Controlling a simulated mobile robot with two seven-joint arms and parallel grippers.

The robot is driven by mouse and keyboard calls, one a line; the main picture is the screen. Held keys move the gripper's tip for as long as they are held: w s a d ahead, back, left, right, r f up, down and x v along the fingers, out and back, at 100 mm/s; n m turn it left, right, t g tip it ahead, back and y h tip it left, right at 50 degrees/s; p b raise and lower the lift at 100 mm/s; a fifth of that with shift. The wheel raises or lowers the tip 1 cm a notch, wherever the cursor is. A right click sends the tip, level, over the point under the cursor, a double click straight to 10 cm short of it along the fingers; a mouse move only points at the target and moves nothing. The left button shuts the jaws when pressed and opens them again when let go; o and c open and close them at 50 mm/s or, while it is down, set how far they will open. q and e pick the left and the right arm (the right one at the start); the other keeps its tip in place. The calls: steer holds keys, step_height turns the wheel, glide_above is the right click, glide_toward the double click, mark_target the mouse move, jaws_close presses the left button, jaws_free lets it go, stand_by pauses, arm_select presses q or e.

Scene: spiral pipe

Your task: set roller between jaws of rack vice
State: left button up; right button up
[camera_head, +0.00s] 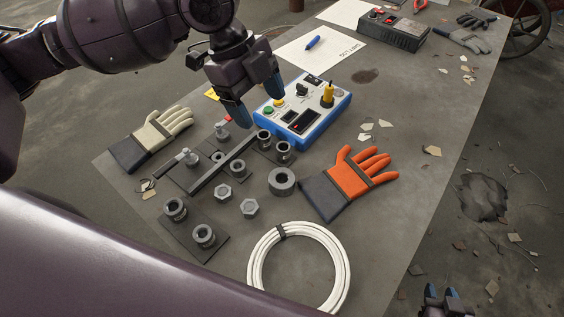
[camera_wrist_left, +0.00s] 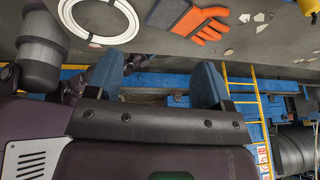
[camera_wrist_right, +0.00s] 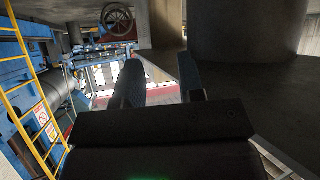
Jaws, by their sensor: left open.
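A dark fixture, seemingly the rack vice, lies on the table: a long flat bar (camera_head: 223,164) crosses plates carrying several short upright cylinders. A separate dark plate (camera_head: 208,249) in front carries two more cylinders. A thick grey ring (camera_head: 282,182) stands loose to the right; I cannot tell which piece is the roller. My left gripper (camera_head: 256,100) is open and empty, above the table by the blue control box; its fingers also show apart in the left wrist view (camera_wrist_left: 165,88). My right gripper (camera_head: 442,294) is low beyond the table's right edge, open and empty in the right wrist view (camera_wrist_right: 161,85).
An orange glove (camera_head: 358,178), a pale glove (camera_head: 160,135) and a white cable coil (camera_head: 258,272) lie around.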

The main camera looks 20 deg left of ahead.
arm_select(q)
step_height(320, 180, down, 5)
steer(key=w+b, duration=0.1)
steer(key=b, duration=0.1)
steer(key=g+b, duration=0.1)
steer(key=b, duration=0.1)
glide_toward(281, 176)
steer(key=shift+s+d+f+b, duration=0.55)
steer(key=shift+s+d+f, duration=0.25)
steer(key=shift+s, duration=0.25)
steer(key=shift+d+f, duration=0.25)
steer(key=shift+f, duration=0.45)
steer(key=b+x, duration=0.1)
steer(key=x, duration=0.3)
steer(key=shift+w+f, duration=0.1)
steer(key=shift+w, duration=0.05)
steer(key=shift+d+f, duration=0.15)
steer(key=shift+f, duration=0.1)
arm_select(e)
step_height(281, 176, down, 8)
steer(key=shift+s+a+g, duration=0.25)
steer(key=shift+s+g, duration=0.15)
